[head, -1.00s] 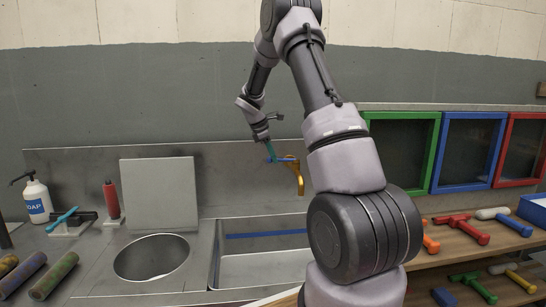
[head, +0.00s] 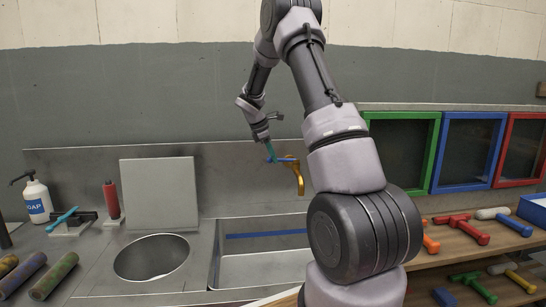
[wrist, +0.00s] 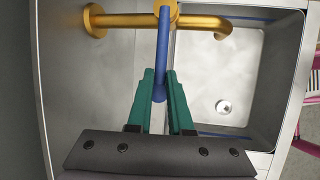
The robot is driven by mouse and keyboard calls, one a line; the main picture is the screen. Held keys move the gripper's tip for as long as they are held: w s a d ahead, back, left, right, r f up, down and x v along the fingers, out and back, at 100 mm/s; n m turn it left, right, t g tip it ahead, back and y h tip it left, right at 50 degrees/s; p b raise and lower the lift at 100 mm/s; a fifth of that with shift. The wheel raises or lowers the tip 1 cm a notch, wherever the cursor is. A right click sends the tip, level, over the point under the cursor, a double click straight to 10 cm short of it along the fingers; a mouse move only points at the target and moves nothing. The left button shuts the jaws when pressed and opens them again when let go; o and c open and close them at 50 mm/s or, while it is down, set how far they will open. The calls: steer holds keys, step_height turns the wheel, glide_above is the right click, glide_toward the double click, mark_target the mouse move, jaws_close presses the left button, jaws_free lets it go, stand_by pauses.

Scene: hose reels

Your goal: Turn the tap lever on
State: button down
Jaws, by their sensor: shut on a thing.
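The brass tap (head: 299,178) stands out from the steel back wall over the sink, its spout bent down. In the wrist view the tap (wrist: 130,20) runs across the top. Its blue lever (wrist: 163,55) points from the tap's body down the picture, to between the teal fingers of my gripper (wrist: 161,92). My gripper is shut on the lever near its free end. In the head view my gripper (head: 270,153) is small at the lever (head: 285,160), so the grip's detail is hard to see there.
The rectangular sink basin (head: 264,219) lies below the tap, with a drain (wrist: 223,107). A round basin (head: 152,257), an upright grey panel (head: 160,194) and a soap bottle (head: 38,198) are to the left. Hammers (head: 470,232) lie on wooden shelves at right.

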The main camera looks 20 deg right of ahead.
steer(key=s+n+t+y, duration=0.1)
steer(key=s+n+t, duration=0.2)
steer(key=s+n, duration=0.3)
steer(key=shift+d+n+y, duration=0.3)
steer(key=shift+n, duration=0.7)
steer(key=shift+s, duration=0.15)
steer(key=c, duration=0.8)
jaws_free()
steer(key=shift+c, duration=0.2)
